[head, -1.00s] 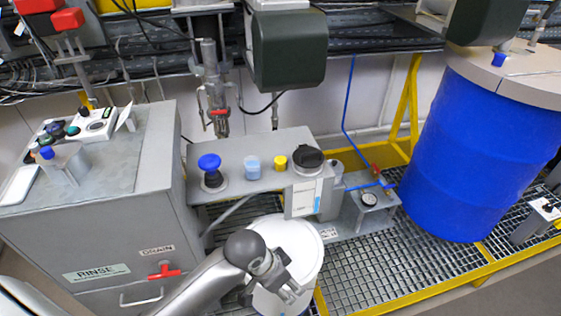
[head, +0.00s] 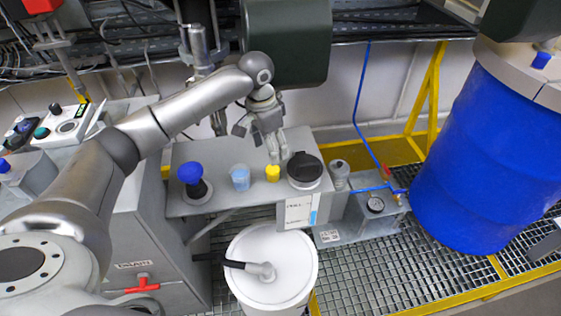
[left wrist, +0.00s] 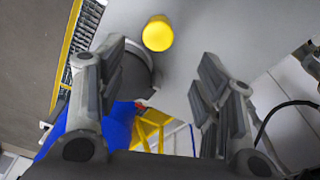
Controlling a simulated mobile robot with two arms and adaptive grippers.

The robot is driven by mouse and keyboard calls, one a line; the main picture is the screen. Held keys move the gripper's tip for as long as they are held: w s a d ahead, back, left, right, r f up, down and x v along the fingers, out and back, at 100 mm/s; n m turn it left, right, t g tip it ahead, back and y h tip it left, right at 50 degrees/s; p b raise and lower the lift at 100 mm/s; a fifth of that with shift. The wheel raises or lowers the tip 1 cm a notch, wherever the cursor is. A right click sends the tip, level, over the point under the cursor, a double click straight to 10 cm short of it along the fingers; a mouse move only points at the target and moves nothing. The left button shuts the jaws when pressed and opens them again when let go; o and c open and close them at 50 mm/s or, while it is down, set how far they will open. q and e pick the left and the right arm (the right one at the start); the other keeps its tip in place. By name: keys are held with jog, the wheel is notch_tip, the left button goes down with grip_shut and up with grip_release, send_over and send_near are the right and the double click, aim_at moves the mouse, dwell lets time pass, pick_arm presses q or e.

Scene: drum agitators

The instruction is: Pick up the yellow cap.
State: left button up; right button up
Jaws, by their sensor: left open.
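The yellow cap (head: 272,173) stands on the grey shelf (head: 219,206), between a light blue cup and a black-lidded container. In the left wrist view the yellow cap (left wrist: 157,33) shows near the top, beyond the fingertips and between the lines of the two fingers. My left gripper (head: 276,156) is open and empty, pointing down just above and behind the cap in the head view. It also shows in the left wrist view (left wrist: 160,62), with its fingers wide apart. My right gripper is not in view.
The light blue cup (head: 240,177) and a blue knob (head: 190,173) stand left of the cap. The black-lidded container (head: 304,170) is close on its right. A white drum (head: 272,250) stands below the shelf. A large blue drum (head: 480,160) is at right.

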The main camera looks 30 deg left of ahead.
aim_at(273, 169)
pick_arm(q)
jog(key=f, duration=0.2)
jog(key=s+f, duration=0.1)
jog(key=f, duration=0.1)
jog(key=shift+s+d, duration=0.1)
jog(key=shift+d, duration=0.1)
jog(key=shift+w+f+p, duration=0.2)
jog(key=shift+f+p, duration=0.1)
jog(key=shift+p, duration=0.05)
jog(key=f, duration=0.1)
jog(key=f+p, duration=0.1)
jog(key=f, duration=0.2)
jog(key=shift+w+f, duration=0.15)
jog(key=shift+w, duration=0.2)
jog(key=shift+f, duration=0.25)
jog(key=shift+d, duration=0.1)
jog(key=shift+c, duration=1.8)
jog(key=c, duration=0.5)
jog(key=shift+r, duration=0.1)
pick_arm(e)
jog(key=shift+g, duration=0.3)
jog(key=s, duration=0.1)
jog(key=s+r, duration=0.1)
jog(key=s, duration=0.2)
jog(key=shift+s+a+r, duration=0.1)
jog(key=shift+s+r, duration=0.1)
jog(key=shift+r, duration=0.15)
